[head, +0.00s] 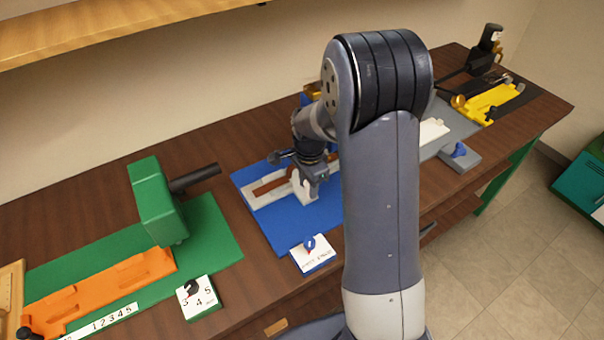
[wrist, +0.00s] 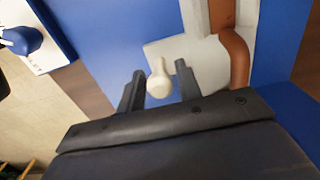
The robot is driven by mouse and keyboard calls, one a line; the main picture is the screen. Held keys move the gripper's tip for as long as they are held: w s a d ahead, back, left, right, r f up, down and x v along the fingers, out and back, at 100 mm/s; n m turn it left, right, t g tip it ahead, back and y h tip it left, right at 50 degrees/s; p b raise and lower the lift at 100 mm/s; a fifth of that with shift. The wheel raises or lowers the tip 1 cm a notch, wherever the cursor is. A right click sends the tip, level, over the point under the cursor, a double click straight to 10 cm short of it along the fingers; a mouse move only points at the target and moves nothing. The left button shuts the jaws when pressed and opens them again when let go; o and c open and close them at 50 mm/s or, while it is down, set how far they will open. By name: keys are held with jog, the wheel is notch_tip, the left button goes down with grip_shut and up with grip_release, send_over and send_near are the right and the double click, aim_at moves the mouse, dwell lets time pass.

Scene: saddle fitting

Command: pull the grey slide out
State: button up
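A pale grey-white piece (wrist: 205,52), which I take for the grey slide, lies on the blue board (wrist: 120,35) in the wrist view. A cream knob (wrist: 159,82) stands out from it. My gripper (wrist: 160,72) is open, with one finger on each side of the knob and a small gap to each. In the head view, my gripper (head: 311,178) is low over the blue board (head: 290,220), at the front end of the pale fixture (head: 254,200). My arm hides the board's right side.
A reddish-brown strip (wrist: 236,55) runs along the pale fixture. A small sign with a blue knob (head: 312,252) stands at the board's front edge. A green block with a dark handle (head: 156,205) stands to the left, with an orange fixture (head: 110,280). A yellow fixture (head: 490,103) is far right.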

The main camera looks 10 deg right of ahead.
jog(key=c, duration=0.4)
jog(key=shift+s+d, duration=0.3)
jog(key=shift+s, duration=0.5)
jog(key=shift+c, duration=0.2)
jog(key=shift+s, duration=0.1)
jog(key=shift+s+d+b, duration=0.3)
jog(key=shift+s+d, duration=0.3)
jog(key=shift+s, duration=1.2)
jog(key=shift+s+d+b, duration=0.3)
jog(key=shift+s+d, duration=0.25)
jog(key=shift+s, duration=1.2)
jog(key=shift+s+d+b, duration=0.3)
jog(key=shift+s+d, duration=0.3)
jog(key=shift+s, duration=1.2)
jog(key=shift+o, duration=0.3)
jog(key=shift+s+f, duration=0.1)
jog(key=shift+s, duration=0.2)
jog(key=shift+o, duration=0.5)
jog(key=shift+s, duration=0.1)
jog(key=o, duration=0.6)
jog(key=shift+d, duration=0.15)
jog(key=shift+c, duration=0.2)
